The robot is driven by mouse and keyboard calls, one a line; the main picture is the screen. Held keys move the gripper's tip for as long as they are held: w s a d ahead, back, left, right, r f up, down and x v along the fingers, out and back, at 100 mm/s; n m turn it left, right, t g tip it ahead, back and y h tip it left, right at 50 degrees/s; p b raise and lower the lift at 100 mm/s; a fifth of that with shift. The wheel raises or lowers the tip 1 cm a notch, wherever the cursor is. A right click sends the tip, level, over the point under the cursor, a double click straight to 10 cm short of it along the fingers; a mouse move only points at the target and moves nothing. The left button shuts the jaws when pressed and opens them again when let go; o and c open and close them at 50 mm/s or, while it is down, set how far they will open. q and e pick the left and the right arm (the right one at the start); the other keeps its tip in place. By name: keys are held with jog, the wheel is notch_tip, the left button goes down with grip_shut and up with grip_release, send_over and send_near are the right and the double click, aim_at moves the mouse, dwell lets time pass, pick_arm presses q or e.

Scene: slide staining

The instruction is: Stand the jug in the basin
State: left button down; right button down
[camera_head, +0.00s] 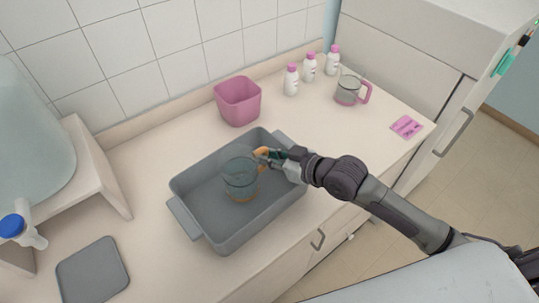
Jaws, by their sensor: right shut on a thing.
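A clear glass jug (238,180) with an orange-brown handle stands about upright inside the grey basin (212,233), near its middle. I cannot tell whether its bottom touches the basin floor. My right gripper (268,156) reaches in over the basin's right side and is shut on the jug's handle (261,151). The fingers hide part of the handle. My left gripper is not in view.
A pink bin (238,101) stands behind the basin by the tiled wall. Several white bottles with pink caps (291,80) and a pink-handled jug (349,90) stand at the back right. A grey mat (92,270) lies front left. A large tank (28,140) sits on a stand at left.

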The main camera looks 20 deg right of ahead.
jog(key=shift+f, duration=0.5)
jog(key=c, duration=1.2)
grip_release()
jog(key=shift+o, duration=0.2)
jog(key=shift+r, duration=0.15)
jog(key=v, duration=0.3)
jog(key=b+v, duration=0.1)
jog(key=v, duration=0.6)
jog(key=shift+s+r+b, duration=0.15)
jog(key=shift+r+b, duration=0.2)
jog(key=shift+b, duration=0.05)
jog(key=shift+v, duration=0.95)
jog(key=shift+r, duration=0.15)
